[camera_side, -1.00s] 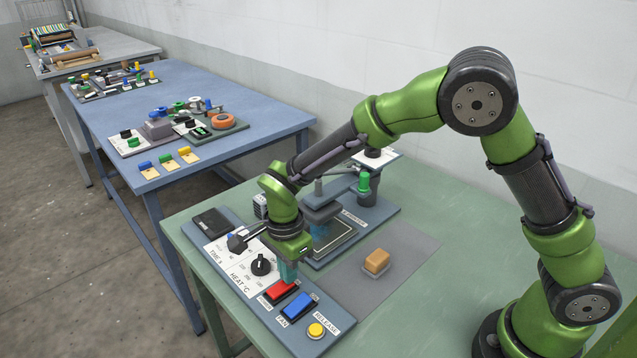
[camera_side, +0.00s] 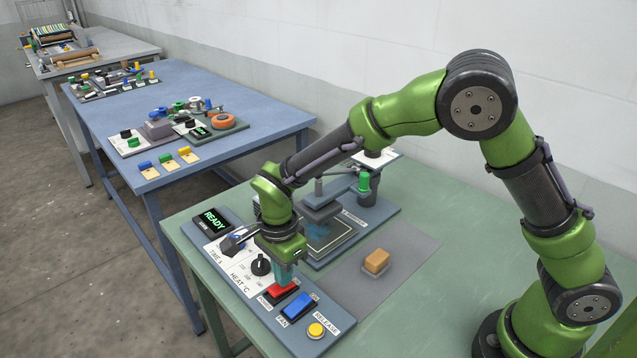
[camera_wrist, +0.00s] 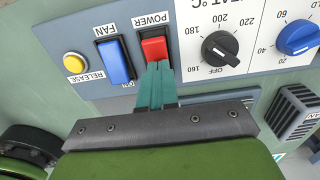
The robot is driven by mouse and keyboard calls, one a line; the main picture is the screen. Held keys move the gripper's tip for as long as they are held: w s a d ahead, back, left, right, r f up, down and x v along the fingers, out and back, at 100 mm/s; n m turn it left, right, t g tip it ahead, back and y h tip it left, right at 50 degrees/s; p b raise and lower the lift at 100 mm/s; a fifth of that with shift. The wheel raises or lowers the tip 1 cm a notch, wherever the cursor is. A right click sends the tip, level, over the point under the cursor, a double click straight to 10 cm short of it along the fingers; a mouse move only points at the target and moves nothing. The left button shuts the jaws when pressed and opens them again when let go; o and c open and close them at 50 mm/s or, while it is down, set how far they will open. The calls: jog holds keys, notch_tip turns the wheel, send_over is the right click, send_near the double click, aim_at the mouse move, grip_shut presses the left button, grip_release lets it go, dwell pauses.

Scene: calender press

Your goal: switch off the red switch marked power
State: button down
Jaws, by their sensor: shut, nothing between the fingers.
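The red rocker switch labelled POWER (camera_side: 276,293) sits on the grey control panel (camera_side: 217,262), left of the blue FAN switch (camera_side: 298,306) in the side view. In the wrist view the red switch (camera_wrist: 153,48) shows just beyond my fingertips. My gripper (camera_wrist: 157,66) is shut and empty, with its teal fingers at the near edge of the red switch. In the side view my gripper (camera_side: 286,284) points down and hides part of the switch. Whether the tips touch it, I cannot tell. The display (camera_side: 211,220) is lit green and reads READY.
A yellow RELEASE button (camera_side: 316,330) lies beyond the blue switch. A black HEAT knob (camera_side: 261,265) and a blue knob (camera_wrist: 298,37) stand close by on the panel. The press (camera_side: 320,208) is behind. A tan block (camera_side: 376,261) rests on the grey mat.

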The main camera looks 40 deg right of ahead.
notch_tip(320, 180, up, 14)
jog(key=d, duration=0.3)
jog(key=shift+f, duration=0.15)
